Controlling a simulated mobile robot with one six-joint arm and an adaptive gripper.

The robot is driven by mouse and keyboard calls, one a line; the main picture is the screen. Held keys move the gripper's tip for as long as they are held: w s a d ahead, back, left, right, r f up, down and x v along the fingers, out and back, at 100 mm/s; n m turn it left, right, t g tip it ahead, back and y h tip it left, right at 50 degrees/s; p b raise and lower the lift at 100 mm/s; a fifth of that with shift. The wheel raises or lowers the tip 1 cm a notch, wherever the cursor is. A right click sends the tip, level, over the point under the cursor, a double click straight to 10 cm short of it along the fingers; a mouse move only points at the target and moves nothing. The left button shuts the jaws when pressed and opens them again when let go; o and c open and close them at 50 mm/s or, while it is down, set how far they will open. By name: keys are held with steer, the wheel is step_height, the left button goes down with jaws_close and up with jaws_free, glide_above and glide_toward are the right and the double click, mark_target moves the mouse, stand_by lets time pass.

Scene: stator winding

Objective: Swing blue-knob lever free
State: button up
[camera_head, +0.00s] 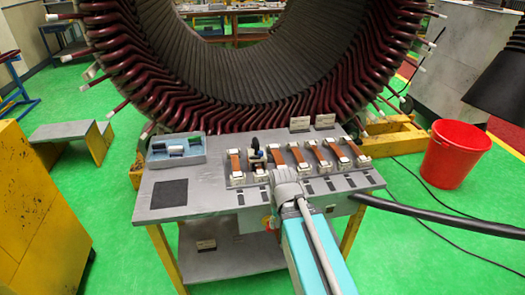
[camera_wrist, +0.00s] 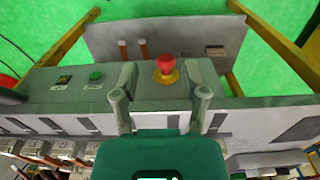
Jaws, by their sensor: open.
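A row of several clamps with orange-brown strips (camera_head: 235,162) runs along the grey bench (camera_head: 205,183). A dark upright lever-like piece (camera_head: 255,147) stands at the second clamp from the left. I cannot make out a blue knob in either view. In the wrist view my gripper (camera_wrist: 162,93) is open, with its two fingers spread and nothing between them that it holds. It hangs over the bench's front edge, and a red button on a yellow base (camera_wrist: 166,70) shows beyond the fingers. In the head view my wrist hides the fingers and part of the bench front.
The large stator (camera_head: 110,80) with dark red coils stands behind the bench. A tray (camera_head: 160,163) with small blocks and a dark pad (camera_head: 169,193) lie on the bench's left. A red bucket (camera_head: 455,155) and a black cable (camera_head: 430,212) are at the right.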

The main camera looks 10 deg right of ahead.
steer(key=shift+o, duration=0.8)
step_height(320, 180, up, 21)
steer(key=n+p, duration=1.2)
steer(key=p, duration=0.9)
glide_above(261, 152)
steer(key=shift+w, duration=0.15)
steer(key=shift+f, duration=0.1)
step_height(261, 152, down, 14)
steer(key=b, duration=1.3)
steer(key=shift+r+b, duration=0.2)
steer(key=shift+b, duration=0.15)
